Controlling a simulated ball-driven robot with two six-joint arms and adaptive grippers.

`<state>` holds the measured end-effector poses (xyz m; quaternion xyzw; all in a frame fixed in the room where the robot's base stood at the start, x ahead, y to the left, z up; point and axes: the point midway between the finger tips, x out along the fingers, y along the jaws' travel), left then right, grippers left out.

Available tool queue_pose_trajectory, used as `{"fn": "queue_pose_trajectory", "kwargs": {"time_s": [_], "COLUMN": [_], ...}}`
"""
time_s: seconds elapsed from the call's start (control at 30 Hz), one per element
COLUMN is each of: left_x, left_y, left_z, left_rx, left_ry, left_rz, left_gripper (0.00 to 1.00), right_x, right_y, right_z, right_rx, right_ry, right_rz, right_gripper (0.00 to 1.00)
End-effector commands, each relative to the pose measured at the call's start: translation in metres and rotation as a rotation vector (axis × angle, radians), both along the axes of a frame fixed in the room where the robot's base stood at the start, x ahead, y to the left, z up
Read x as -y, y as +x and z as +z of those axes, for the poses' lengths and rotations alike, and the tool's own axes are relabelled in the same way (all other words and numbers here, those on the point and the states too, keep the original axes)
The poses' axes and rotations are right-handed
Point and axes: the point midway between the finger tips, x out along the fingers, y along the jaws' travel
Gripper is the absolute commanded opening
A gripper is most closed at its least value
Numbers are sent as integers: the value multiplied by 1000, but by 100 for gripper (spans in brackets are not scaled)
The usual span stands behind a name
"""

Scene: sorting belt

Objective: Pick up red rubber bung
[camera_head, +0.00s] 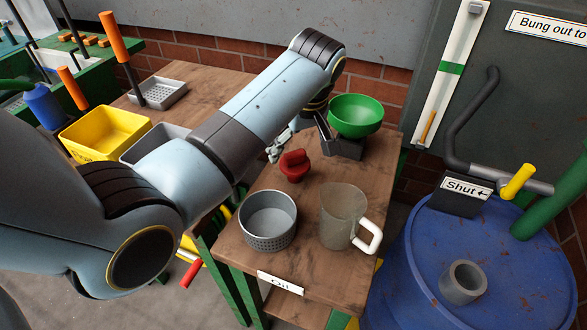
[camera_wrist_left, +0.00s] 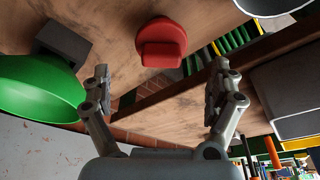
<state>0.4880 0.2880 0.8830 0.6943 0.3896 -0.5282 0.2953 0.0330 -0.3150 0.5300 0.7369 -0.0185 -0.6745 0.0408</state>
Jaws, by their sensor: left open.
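The red rubber bung (camera_head: 295,165) stands on the wooden table, behind the grey perforated pot and in front of the green bowl. It also shows in the left wrist view (camera_wrist_left: 161,43), at the top middle, ahead of the fingertips. My left gripper (camera_head: 277,146) is above the table, just left of and behind the bung in the head view. In the left wrist view its two fingers (camera_wrist_left: 160,90) are spread apart with nothing between them, and the bung is clear of both. My right gripper is in neither view.
A green bowl (camera_head: 355,116) sits in a dark grey holder (camera_head: 343,146) behind the bung. The grey perforated pot (camera_head: 267,222) and a clear jug (camera_head: 342,216) stand in front. A blue drum (camera_head: 440,258) is at the right. Yellow (camera_head: 106,131) and grey bins are at the left.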

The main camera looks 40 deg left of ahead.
Motion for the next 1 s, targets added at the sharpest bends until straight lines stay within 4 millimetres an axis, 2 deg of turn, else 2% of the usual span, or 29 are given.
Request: {"fn": "queue_pose_trajectory", "kwargs": {"time_s": [0.13,0.43,0.73,0.77,1.0], "left_x": [-3,-10,-12,-12,-11], "left_y": [1,5,6,6,5], "left_z": [-12,-54,-60,-60,-60], "left_rx": [-1,0,2,2,1], "left_ry": [1,1,0,0,0], "left_rz": [0,-1,-1,-1,0], "left_gripper": [92,92,92,91,60], "right_x": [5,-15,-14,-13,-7], "right_y": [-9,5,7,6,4], "right_z": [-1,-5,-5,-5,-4], "right_rx": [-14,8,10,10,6], "right_ry": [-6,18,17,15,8], "right_rz": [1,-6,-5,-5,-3], "right_gripper": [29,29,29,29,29]}}
